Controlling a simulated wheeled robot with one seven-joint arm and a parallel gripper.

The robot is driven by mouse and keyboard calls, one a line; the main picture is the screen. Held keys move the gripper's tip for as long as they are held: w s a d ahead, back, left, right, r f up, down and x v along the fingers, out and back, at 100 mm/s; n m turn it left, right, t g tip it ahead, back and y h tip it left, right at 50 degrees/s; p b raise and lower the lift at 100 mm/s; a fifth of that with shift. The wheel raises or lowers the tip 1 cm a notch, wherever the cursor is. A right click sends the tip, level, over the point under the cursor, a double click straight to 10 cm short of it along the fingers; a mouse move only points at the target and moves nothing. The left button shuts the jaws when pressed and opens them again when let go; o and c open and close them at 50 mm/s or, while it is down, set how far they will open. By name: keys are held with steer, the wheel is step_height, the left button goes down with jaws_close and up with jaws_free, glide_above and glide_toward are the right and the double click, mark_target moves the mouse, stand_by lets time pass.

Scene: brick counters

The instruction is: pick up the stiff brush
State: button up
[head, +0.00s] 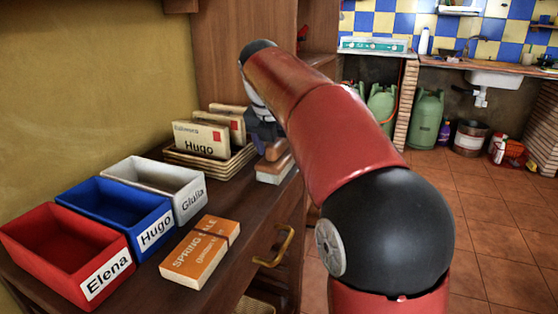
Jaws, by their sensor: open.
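The stiff brush (275,169), with a brown wooden back and a pale lower part, appears to lie on the dark wooden counter near its right edge, just right of the letter basket. My gripper (265,140) is at the end of my red arm, directly behind and above the brush in the head view. It is dark, small and partly hidden by my arm, and it looks open. I cannot tell whether its fingers touch the brush.
A wicker basket (212,170) holds envelopes, one marked Hugo. Red (62,285), blue (115,232) and white (150,205) name bins stand at the left. An orange Spring Sale leaflet stack (200,252) lies in front. A wooden cabinet (240,55) rises behind.

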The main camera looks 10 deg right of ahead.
steer(key=shift+x, duration=0.85)
steer(key=shift+c, duration=0.5)
steer(key=c, duration=1)
steer(key=shift+r, duration=0.15)
step_height(320, 180, up, 10)
steer(key=p, duration=0.3)
